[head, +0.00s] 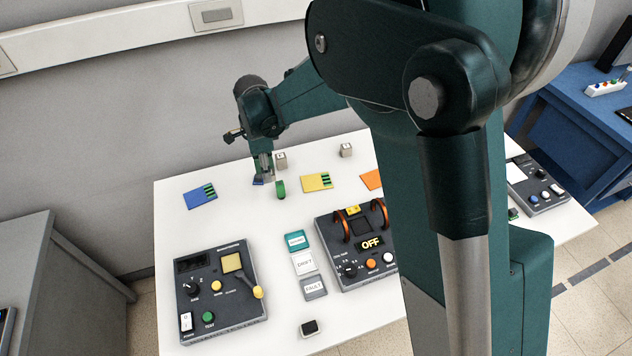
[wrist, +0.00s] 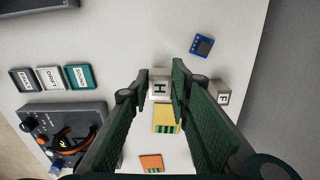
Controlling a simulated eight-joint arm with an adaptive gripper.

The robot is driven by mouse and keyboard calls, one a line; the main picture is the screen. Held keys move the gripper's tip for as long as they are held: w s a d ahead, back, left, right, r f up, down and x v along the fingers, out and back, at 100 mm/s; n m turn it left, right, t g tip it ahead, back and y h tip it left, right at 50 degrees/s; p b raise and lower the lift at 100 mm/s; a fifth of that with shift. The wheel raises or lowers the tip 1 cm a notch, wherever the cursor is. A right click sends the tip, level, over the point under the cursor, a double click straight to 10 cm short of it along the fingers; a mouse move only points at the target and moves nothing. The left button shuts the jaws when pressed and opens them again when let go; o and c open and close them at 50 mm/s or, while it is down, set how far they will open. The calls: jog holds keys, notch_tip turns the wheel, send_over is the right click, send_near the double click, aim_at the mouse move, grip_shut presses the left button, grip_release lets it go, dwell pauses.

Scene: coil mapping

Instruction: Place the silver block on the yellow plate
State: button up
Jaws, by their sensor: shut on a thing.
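My gripper (wrist: 161,90) is shut on the silver block (wrist: 159,88), a small grey cube marked H, held between green fingers. In the head view my gripper (head: 269,180) is low over the white table, and the held block is mostly hidden. The yellow plate (head: 312,183), flat with dark green stripes, lies to the right of my gripper in the head view. In the wrist view the yellow plate (wrist: 166,119) shows just below the block. I cannot tell the block's height above the table.
Another grey cube, marked F (wrist: 221,92), stands behind my gripper; a further cube (head: 346,150) stands near the back edge. A blue plate (head: 197,197) lies left, an orange plate (head: 370,180) right. Control panels (head: 218,300) and labelled tiles (head: 304,263) occupy the front.

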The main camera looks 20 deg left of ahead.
jog(key=w+d, duration=1.1)
jog(key=w, duration=0.2)
jog(key=shift+r+n, duration=0.3)
jog(key=shift+n, duration=0.1)
send_over(314, 182)
jog(key=shift+f, duration=3.15)
jog(key=shift+f, duration=0.1)
jog(key=shift+f+b, duration=0.45)
jog(key=shift+f, duration=1.3)
jog(key=shift+f, duration=0.15)
jog(key=o, duration=0.9)
jog(key=shift+w, duration=0.1)
